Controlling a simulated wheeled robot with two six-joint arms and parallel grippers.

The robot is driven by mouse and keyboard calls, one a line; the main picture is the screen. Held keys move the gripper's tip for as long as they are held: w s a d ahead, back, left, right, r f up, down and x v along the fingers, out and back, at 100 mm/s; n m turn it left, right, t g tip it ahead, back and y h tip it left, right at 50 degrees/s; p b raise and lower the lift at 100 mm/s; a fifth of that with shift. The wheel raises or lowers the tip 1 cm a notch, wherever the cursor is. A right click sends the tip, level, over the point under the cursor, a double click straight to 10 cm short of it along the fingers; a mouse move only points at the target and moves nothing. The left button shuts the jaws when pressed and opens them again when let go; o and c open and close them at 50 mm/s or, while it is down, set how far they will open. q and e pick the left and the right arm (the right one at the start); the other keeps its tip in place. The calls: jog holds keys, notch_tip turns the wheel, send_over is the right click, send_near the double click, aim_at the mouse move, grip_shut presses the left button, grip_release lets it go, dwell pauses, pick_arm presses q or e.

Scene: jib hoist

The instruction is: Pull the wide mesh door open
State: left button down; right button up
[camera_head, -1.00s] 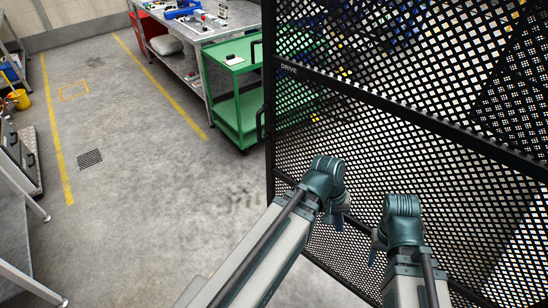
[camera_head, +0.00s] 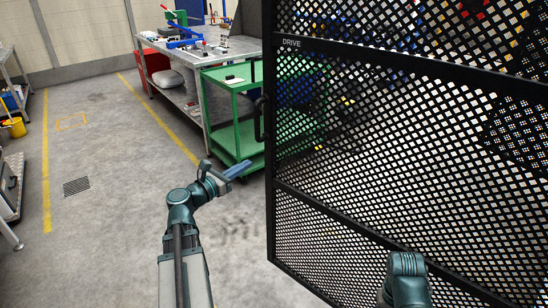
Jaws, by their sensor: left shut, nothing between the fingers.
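The wide mesh door (camera_head: 400,75) is a black framed panel marked DRIVE that fills the right half of the head view. Its black handle (camera_head: 260,119) sits on the left edge, in front of the green cart. My left gripper (camera_head: 238,171) is shut and empty, left of the door's edge and lower than the handle, apart from both. My right arm shows at the bottom right in front of the lower mesh; its gripper is hidden or out of frame.
A green cart (camera_head: 236,140) and a grey workbench (camera_head: 215,50) with tools stand behind the door's left edge. A yellow bucket (camera_head: 13,127) is at the far left. The floor (camera_head: 115,210) left of my left arm is clear.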

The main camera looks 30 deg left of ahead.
aim_at(279, 145)
pick_arm(q)
jog(key=x, duration=1.3)
jog(key=shift+w, duration=0.4)
jog(key=shift+w+d, duration=0.1)
